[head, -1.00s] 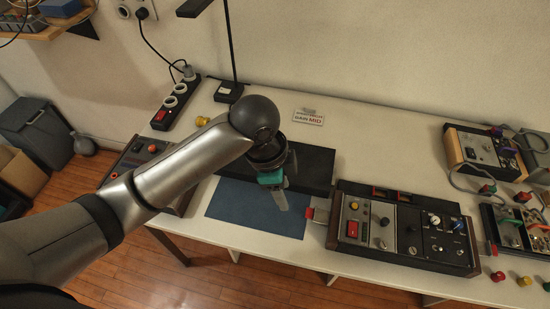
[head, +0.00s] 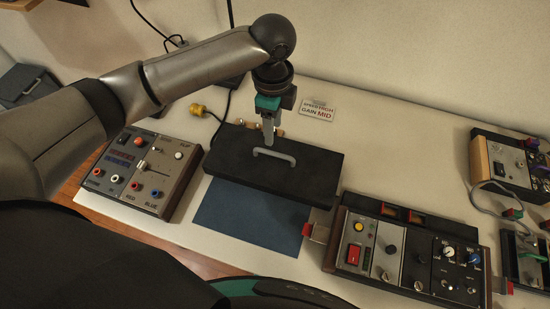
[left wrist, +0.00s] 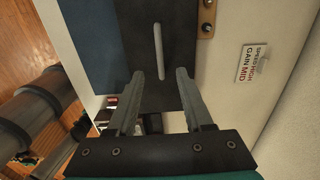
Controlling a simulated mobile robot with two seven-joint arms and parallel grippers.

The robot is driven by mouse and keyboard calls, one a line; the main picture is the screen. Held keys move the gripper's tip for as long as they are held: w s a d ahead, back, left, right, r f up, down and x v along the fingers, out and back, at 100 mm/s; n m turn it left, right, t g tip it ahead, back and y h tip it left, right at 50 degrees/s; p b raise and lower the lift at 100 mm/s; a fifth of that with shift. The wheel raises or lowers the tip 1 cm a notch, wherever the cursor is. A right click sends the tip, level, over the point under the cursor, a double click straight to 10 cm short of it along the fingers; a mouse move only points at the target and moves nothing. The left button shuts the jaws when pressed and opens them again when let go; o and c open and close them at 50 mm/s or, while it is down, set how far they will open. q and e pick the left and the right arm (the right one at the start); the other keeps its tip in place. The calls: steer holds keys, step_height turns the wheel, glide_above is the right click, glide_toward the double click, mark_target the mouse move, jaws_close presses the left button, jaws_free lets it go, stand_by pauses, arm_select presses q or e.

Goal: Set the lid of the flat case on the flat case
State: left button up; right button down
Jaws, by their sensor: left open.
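A flat black lid (head: 230,155) with a grey bar handle (head: 274,156) lies on the table, its front edge along a blue mat (head: 235,218). The handle also shows in the left wrist view (left wrist: 158,45). My left gripper (head: 268,142) points down over the lid, just behind the handle in the head view. In the left wrist view its open fingers (left wrist: 159,73) frame the near end of the handle, holding nothing. I cannot tell which is the flat case: a control box (head: 405,258) stands right, another (head: 146,172) left. My right gripper is not in view.
A small label plate (head: 317,111) lies behind the lid. A yellow plug (head: 197,110) and its cable lie at back left. More electrical boxes (head: 505,165) stand at the right. A metal clip with a red part (head: 312,231) sits beside the right control box.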

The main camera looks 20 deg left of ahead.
arm_select(q)
steer(key=b, duration=0.1)
glide_above(274, 153)
step_height(274, 153, down, 5)
steer(key=shift+w+a+f, duration=0.1)
steer(key=shift+f, duration=0.6)
step_height(274, 153, down, 5)
steer(key=shift+r+b, duration=0.1)
steer(key=shift+b, duration=0.9)
steer(key=shift+r, duration=0.1)
jaws_close()
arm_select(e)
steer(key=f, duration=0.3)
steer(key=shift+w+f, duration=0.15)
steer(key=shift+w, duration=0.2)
